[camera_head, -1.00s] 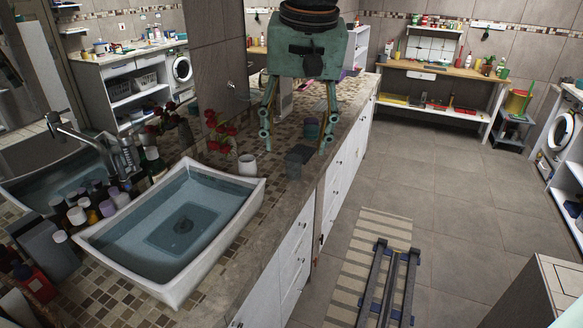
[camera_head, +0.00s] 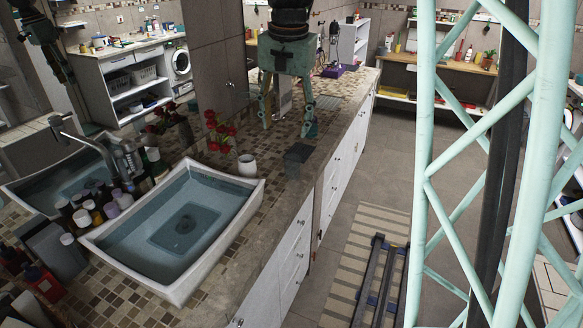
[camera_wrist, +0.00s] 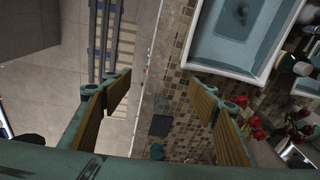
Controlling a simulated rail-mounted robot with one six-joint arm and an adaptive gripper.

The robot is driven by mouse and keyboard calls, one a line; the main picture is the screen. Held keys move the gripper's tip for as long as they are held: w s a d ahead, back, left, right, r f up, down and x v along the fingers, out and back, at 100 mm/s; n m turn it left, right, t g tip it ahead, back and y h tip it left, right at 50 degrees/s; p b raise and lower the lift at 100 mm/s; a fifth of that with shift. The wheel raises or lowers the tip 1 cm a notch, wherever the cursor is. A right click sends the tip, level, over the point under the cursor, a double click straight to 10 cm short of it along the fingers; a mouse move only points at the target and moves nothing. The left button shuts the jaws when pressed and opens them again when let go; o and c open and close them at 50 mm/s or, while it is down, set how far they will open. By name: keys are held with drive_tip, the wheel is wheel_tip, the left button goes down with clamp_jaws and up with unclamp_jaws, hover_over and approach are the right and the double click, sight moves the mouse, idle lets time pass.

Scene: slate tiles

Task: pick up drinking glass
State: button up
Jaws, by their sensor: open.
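A dark, see-through drinking glass (camera_head: 298,155) stands on the mosaic counter, right of the sink's far corner. In the wrist view the glass (camera_wrist: 160,125) lies between the spread fingers, nearer the left-hand side and below the fingertip line. My gripper (camera_head: 287,127) is open and empty, pointing down above the counter and behind the glass in the head view. Its two fingers also frame the wrist view (camera_wrist: 172,95). A round teal cup (camera_wrist: 157,152) sits close to the glass in the wrist view; my gripper hides it in the head view.
A white cup (camera_head: 247,165) and red flowers (camera_head: 219,132) stand left of the glass. The counter edge drops to the floor at right. My lattice column blocks the right side.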

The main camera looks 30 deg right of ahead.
drive_tip(key=w+d+f+m+p, duration=0.1)
drive_tip(key=w+d+f+p, duration=0.1)
drive_tip(key=w+d+f, duration=0.3)
drive_tip(key=w+d+f+m+p, duration=0.1)
drive_tip(key=w+f+m+p, duration=0.1)
drive_tip(key=w, duration=0.5)
drive_tip(key=m+g+p, duration=0.2)
drive_tip(key=m+p, duration=0.1)
drive_tip(key=p, duration=0.1)
approach(292, 169)
drive_tip(key=shift+w+d+r, duration=0.4)
drive_tip(key=shift+w+r, duration=0.05)
drive_tip(key=shift+w, duration=0.15)
drive_tip(key=shift+w+d+r, duration=0.4)
drive_tip(key=shift+w+d, duration=0.05)
drive_tip(key=shift+w, duration=0.15)
drive_tip(key=shift+f, duration=0.15)
drive_tip(key=shift+f, duration=4.2)
drive_tip(key=shift+f+p, duration=0.1)
drive_tip(key=shift+p, duration=0.2)
drive_tip(key=shift+f, duration=2.5)
